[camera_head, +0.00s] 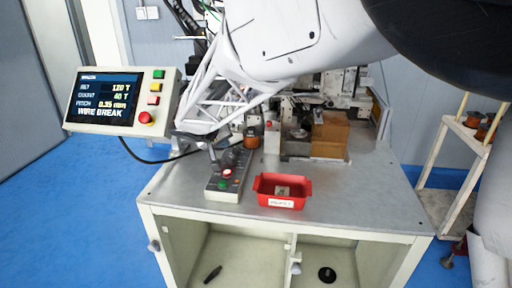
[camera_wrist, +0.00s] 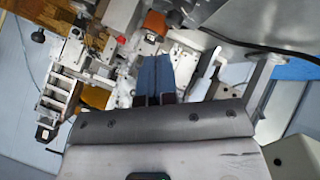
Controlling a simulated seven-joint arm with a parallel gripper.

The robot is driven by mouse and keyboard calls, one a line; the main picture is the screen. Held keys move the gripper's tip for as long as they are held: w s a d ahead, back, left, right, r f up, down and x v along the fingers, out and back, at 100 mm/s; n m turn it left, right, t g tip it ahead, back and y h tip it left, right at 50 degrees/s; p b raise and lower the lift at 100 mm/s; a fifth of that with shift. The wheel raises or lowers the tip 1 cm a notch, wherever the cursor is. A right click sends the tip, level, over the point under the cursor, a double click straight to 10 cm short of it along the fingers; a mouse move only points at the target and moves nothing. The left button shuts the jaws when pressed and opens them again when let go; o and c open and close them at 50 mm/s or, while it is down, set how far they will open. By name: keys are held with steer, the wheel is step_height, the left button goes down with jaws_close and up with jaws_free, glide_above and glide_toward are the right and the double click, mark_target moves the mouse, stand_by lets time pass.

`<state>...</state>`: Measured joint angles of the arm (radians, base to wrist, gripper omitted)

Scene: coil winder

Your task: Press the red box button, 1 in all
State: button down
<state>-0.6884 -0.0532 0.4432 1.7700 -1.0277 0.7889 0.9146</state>
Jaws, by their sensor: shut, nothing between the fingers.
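The red button (camera_head: 227,173) is a small round cap on the grey control box (camera_head: 222,188) lying on the bench, with a green button (camera_head: 223,184) nearer the front edge. My gripper (camera_head: 214,160) is at the rear part of this box, behind the red button, partly hidden by my white arm; I see no clear contact with the button. In the wrist view my fingers (camera_wrist: 155,74) are shut together and empty. I cannot make out the box's red button in the wrist view.
A red tray (camera_head: 281,204) stands right of the control box. A display panel (camera_head: 121,101) reading "WIRE BREAK" has another red button (camera_head: 147,118). An orange spool (camera_head: 251,139), a brown carton (camera_head: 330,136) and the winder stand behind. The bench front right is clear.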

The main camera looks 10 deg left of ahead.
mark_target(225, 172)
steer(key=shift+f, duration=3.8)
steer(key=shift+f, duration=0.85)
stand_by(0.4)
steer(key=shift+r, duration=0.8)
steer(key=shift+r, duration=0.1)
steer(key=shift+r, duration=2.4)
